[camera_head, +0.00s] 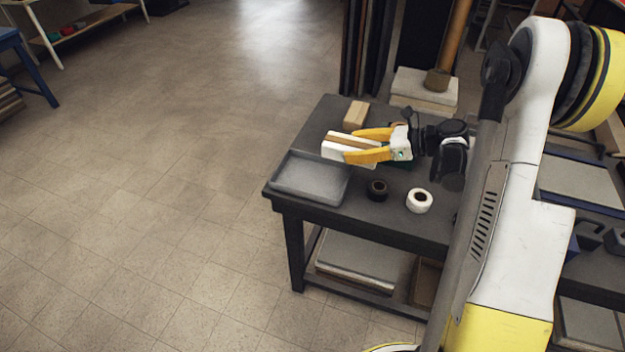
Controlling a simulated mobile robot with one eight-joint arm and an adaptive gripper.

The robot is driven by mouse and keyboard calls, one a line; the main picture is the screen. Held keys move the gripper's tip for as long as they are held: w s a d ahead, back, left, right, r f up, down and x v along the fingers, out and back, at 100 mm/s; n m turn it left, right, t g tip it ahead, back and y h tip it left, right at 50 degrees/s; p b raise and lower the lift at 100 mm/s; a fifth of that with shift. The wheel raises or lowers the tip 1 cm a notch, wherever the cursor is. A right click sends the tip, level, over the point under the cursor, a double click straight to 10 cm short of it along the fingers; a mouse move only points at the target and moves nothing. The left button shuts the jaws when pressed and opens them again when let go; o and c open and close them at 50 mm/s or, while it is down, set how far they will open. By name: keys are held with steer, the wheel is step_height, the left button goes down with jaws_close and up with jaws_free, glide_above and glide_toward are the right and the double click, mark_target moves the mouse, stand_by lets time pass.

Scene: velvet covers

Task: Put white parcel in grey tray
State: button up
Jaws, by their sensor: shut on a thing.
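The white parcel (335,147), with a brown strip along its top, is between the yellow fingers of my gripper (360,144). My gripper is shut on it and points left. The grey tray (309,193) is a shallow rectangle on the near left corner of the dark table. The parcel shows just behind the tray's far right edge. I cannot tell how high it is above the table. The fingers hide part of the parcel.
A tan block (355,114) sits behind my gripper. A black roll (377,190) and a white roll (419,201) are right of the tray on the table (390,220). Dark upright panels (368,50) and a post on a pale base stand behind. The floor at left is open.

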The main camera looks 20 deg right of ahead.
steer(key=shift+s+a+f+b, duration=0.35)
steer(key=shift+s+a+f, duration=0.15)
steer(key=shift+s, duration=0.1)
steer(key=b, duration=0.4)
glide_above(314, 180)
step_height(314, 180, down, 6)
steer(key=shift+w+f, duration=0.1)
step_height(314, 180, down, 4)
steer(key=shift+b, duration=1.2)
steer(key=o, duration=1.4)
